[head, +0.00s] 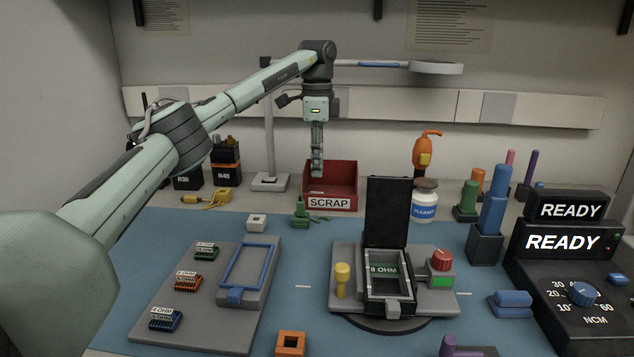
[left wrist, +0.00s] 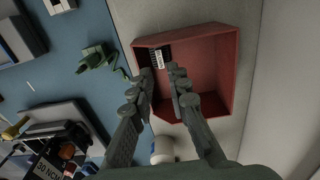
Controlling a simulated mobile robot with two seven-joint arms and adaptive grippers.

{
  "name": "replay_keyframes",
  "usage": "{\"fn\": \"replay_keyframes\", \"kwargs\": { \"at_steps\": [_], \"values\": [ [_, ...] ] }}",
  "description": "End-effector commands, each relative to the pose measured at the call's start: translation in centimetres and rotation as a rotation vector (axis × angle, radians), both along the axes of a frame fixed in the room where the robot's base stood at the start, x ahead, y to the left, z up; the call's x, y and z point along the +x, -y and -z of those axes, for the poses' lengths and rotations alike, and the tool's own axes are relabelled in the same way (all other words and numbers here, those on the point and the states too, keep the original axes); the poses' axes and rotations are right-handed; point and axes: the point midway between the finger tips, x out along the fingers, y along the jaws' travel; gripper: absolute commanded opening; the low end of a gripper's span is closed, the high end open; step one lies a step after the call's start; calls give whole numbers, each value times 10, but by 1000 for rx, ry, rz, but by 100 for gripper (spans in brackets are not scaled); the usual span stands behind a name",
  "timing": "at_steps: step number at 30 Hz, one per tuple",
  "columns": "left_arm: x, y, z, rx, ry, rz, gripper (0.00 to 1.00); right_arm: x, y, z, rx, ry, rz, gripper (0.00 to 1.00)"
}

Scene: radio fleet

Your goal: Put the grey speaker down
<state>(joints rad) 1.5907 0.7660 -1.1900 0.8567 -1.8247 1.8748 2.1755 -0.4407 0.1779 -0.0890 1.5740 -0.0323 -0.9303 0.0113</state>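My left gripper (head: 317,174) points straight down over the red scrap bin (head: 345,174) at the back. In the left wrist view its two fingertips (left wrist: 162,72) stand a small gap apart, and I see nothing gripped between them. A small dark grey piece with a white label, seemingly the grey speaker (left wrist: 160,57), shows inside the bin, near its wall and just past the fingertips. In the head view only a pale bit of it (head: 316,191) shows behind the bin's front wall. My right gripper is not in view.
A fixture with a raised black lid (head: 388,212) stands on the blue mat. A grey tray (head: 210,300) with several labelled parts lies left. A green tool (head: 301,214) lies before the bin. A white bottle (head: 424,203) and a lamp stand (head: 270,180) flank the bin.

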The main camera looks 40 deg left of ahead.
Motion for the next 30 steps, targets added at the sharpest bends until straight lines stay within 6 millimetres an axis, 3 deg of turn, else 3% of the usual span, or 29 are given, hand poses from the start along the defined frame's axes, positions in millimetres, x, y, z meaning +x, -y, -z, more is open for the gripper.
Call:
{"fn": "replay_keyframes", "kwargs": {
  "at_steps": [6, 12, 17, 30],
  "values": [
    [1, 0, -48, -1, 3, -1, 16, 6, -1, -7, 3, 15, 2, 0],
    [0, 0, -70, 1, 1, -1, 16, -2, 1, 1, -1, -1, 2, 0],
    [0, 0, -75, 1, -1, 0, 16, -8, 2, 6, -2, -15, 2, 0],
    [0, 0, -74, 0, 0, 0, 16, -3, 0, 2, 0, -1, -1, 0]
  ]
}}
